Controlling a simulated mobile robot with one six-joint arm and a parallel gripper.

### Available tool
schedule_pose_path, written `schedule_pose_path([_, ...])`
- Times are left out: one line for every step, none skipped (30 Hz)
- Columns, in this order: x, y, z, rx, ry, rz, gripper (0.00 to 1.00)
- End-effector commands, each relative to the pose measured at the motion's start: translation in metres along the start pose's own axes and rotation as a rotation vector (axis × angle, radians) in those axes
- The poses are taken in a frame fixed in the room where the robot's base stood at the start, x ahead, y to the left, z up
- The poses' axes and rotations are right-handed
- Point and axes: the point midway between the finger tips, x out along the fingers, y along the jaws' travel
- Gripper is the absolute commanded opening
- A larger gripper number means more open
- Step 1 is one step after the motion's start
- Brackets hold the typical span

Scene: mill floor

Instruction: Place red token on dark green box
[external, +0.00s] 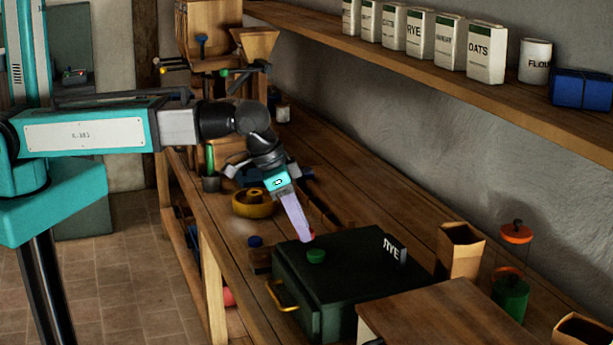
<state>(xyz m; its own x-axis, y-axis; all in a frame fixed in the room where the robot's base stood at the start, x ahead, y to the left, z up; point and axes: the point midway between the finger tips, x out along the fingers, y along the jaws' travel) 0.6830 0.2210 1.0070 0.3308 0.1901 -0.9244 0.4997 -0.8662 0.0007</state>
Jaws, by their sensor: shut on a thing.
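The dark green box (345,272) stands on the wooden bench, with a brass handle (283,296) on its front side. My gripper (306,238) points down over the box's back left part, its pale fingers shut. A small bit of the red token (312,236) shows at the fingertips; the fingers hide most of it. I cannot tell whether the token touches the box lid. A green round piece (316,256) sits on the lid just in front of the fingertips.
A paper bag (459,250), a green and orange lantern (513,285) and a wooden board (440,322) lie right.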

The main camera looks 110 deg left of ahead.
Motion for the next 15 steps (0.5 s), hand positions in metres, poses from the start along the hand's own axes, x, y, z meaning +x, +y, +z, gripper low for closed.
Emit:
schedule_pose_path([0.0087,-0.0001,0.0039,0.0,0.0,0.0,0.07])
schedule_pose_path([0.0109,-0.0001,0.0047,0.0,0.0,0.0,0.07])
schedule_pose_path([0.0133,-0.0001,0.0055,0.0,0.001,0.0,0.07])
schedule_pose_path([0.0146,0.0,0.006,0.0,0.001,0.0,0.07])
schedule_pose_path([0.0155,0.0,0.0063,0.0,0.002,0.0,0.07])
schedule_pose_path([0.0162,0.0,0.0065,0.0,0.002,0.0,0.07])
schedule_pose_path([0.0163,0.0,0.0065,0.0,0.002,0.0,0.07])
schedule_pose_path([0.0163,0.0,0.0065,0.0,0.002,0.0,0.07])
schedule_pose_path([0.016,0.0,0.0064,0.0,0.002,0.0,0.07])
schedule_pose_path([0.0158,0.0,0.0063,0.0,0.002,0.0,0.07])
schedule_pose_path([0.0157,0.0,0.0063,0.0,0.002,0.0,0.07])
schedule_pose_path([0.0156,0.0,0.0063,0.0,0.002,0.0,0.07])
schedule_pose_path([0.0156,0.0,0.0063,0.0,0.002,0.0,0.07])
schedule_pose_path([0.0156,0.0,0.0063,0.0,0.002,0.0,0.07])
schedule_pose_path([0.0157,0.0,0.0064,0.0,0.002,0.0,0.07])
